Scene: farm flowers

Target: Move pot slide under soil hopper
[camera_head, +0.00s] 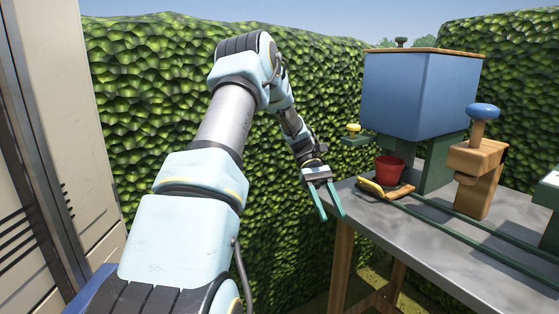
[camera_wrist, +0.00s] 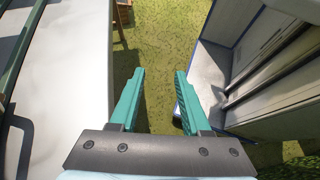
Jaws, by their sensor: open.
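The soil hopper (camera_head: 422,95) is a large blue box with a wooden rim, standing on green supports at the back of the table. A red pot (camera_head: 390,169) sits on the pot slide (camera_head: 385,190), a yellow and tan carriage at the left end of green rails (camera_head: 480,228). The pot is at the hopper's lower left side. My gripper (camera_head: 332,218) is open and empty, at the table's left edge, left of the slide. In the wrist view its teal fingers (camera_wrist: 159,102) point down over grass, with nothing between them.
The grey table (camera_head: 430,240) also shows in the wrist view (camera_wrist: 70,80) at left. A wooden post with a blue knob (camera_head: 482,111) stands right of the hopper. A yellow knob (camera_head: 353,128) is left of it. A tall pale cabinet (camera_head: 55,130) stands left; hedges are behind.

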